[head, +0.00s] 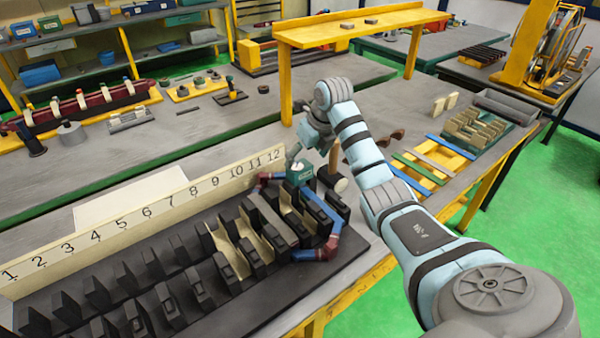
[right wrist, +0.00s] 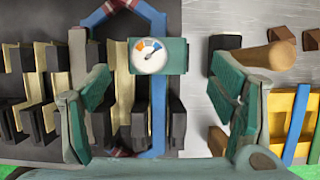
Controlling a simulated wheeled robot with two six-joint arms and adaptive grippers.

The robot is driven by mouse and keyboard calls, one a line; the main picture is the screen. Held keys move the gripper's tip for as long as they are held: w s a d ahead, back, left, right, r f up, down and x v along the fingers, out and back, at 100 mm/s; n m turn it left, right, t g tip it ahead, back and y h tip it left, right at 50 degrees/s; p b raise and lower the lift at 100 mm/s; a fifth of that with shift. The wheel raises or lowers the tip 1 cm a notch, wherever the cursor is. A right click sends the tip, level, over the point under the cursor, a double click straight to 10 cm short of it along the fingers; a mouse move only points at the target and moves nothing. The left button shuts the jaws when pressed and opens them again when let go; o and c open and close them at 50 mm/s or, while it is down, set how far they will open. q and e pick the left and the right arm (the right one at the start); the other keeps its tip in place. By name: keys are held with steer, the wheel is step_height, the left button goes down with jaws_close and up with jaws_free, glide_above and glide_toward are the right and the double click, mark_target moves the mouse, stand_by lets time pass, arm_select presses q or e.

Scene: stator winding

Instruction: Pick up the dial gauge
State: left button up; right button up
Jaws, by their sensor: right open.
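The dial gauge (head: 299,173) is a small green block with a round white face, sitting on the black slotted stator block near the number 12. In the right wrist view the dial gauge (right wrist: 152,57) shows its white dial with a coloured arc and lies over a blue and red coil (right wrist: 158,105). My right gripper (right wrist: 165,105) is open and empty, with one green-padded finger on each side of the gauge's position in that view. In the head view my right gripper (head: 312,145) is just above the gauge and partly overlaps it. My left gripper is not in view.
The black slotted block (head: 190,290) carries several upright teeth and a numbered strip (head: 150,220) behind. A wooden-handled mallet (head: 333,178) stands close right of the gauge. Coloured bars (head: 430,160) lie further right. A yellow shelf frame (head: 350,25) rises behind.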

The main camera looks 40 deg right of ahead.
steer(key=x, duration=0.6)
steer(key=shift+w+a+r, duration=0.1)
steer(key=shift+w, duration=0.05)
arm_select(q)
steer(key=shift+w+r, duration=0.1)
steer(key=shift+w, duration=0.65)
arm_select(e)
steer(key=shift+r, duration=0.1)
steer(key=shift+c, duration=0.2)
steer(key=shift+s, duration=0.2)
steer(key=c, duration=1.2)
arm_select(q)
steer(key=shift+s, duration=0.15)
arm_select(e)
steer(key=shift+w+r, duration=0.1)
step_height(320, 180, up, 18)
steer(key=p, duration=0.1)
step_height(320, 180, up, 7)
steer(key=p, duration=0.8)
glide_above(300, 165)
arm_select(q)
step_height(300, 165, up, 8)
steer(key=shift+b, duration=0.3)
arm_select(e)
steer(key=shift+w, duration=0.1)
